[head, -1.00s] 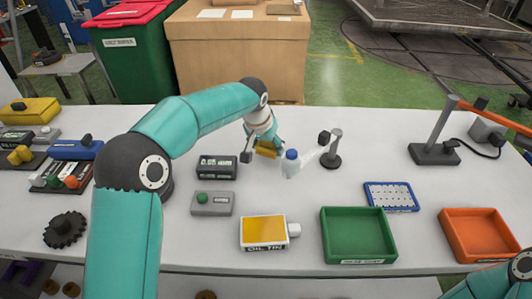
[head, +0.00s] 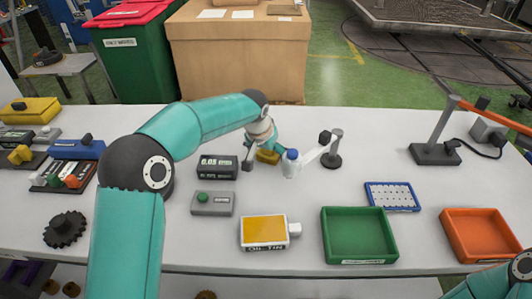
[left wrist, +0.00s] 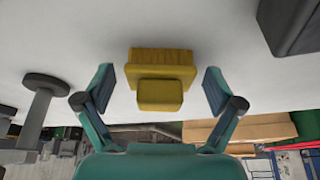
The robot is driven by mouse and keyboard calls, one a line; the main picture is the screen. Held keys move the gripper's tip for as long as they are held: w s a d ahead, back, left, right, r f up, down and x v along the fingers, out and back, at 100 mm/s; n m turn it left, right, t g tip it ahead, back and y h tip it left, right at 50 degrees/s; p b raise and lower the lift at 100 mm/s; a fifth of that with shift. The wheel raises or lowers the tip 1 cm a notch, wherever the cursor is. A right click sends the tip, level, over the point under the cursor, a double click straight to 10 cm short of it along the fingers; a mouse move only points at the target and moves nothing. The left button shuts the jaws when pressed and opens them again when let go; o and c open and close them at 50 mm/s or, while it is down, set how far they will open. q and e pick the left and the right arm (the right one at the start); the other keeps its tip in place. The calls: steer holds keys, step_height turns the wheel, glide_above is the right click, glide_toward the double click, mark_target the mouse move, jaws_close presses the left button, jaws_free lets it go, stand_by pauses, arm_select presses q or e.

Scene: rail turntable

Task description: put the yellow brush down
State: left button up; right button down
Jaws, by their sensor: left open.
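The yellow brush (left wrist: 160,75) shows whole in the left wrist view, with its bristles and block handle on the white table top. In the head view the brush (head: 267,156) is partly hidden by my left gripper. My left gripper (head: 264,160) is over it at the back middle of the table. In the left wrist view the fingers of the left gripper (left wrist: 157,90) stand apart on either side of the brush, with a gap on each side. My right gripper is not in view; only part of the right arm shows at the lower right.
A white bottle with a blue cap (head: 291,165) stands close to the right of the brush. A dark labelled box (head: 217,167) is to its left. A post on a round base (head: 332,150) stands further right. A green tray (head: 359,235) and an oil tin (head: 264,232) lie nearer.

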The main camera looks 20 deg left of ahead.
arm_select(q)
steer(key=v, duration=1.2)
steer(key=shift+r, duration=0.15)
